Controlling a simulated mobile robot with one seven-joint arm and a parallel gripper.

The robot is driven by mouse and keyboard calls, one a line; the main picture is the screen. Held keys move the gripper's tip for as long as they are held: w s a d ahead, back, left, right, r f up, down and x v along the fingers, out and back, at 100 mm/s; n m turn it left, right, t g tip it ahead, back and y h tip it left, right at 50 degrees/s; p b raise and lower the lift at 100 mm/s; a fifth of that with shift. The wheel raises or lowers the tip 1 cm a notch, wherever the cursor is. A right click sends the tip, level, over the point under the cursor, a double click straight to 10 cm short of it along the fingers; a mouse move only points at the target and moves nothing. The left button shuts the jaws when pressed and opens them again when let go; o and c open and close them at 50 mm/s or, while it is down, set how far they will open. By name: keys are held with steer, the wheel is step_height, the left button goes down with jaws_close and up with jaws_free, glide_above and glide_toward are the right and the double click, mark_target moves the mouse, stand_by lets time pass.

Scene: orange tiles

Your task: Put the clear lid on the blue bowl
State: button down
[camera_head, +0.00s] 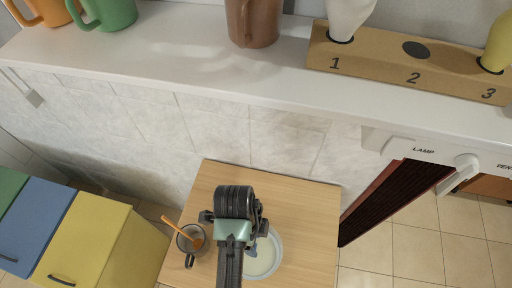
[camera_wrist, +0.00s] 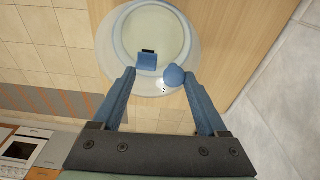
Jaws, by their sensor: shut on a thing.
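The blue bowl (camera_wrist: 118,42), with a pale blue rim and whitish inside, stands on the small wooden table, lying ahead of my fingers in the wrist view. In the head view its rim (camera_head: 279,250) shows to the right of my arm. The clear lid (camera_wrist: 190,88) appears as a faint, see-through disc around and below the rim. A rounded blue piece (camera_wrist: 173,76) like a knob sits between my fingertips. My gripper (camera_wrist: 160,72) is shut on what looks like the lid. Its exact hold, and whether lid and bowl touch, I cannot tell.
A dark mug (camera_head: 189,240) with an orange spoon stands left on the wooden table (camera_head: 305,205). A white counter (camera_head: 180,45) above holds mugs and a numbered cardboard stand (camera_head: 380,60). Coloured bins (camera_head: 95,240) stand at left. The table's right side is clear.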

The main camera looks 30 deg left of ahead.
steer(key=shift+w+f, duration=0.1)
steer(key=shift+f, duration=2.2)
steer(key=shift+f, duration=0.55)
jaws_free()
steer(key=shift+r, duration=0.15)
step_height(320, 180, up, 13)
steer(key=a+p, duration=0.1)
steer(key=shift+s+a, duration=0.25)
steer(key=shift+a, duration=0.1)
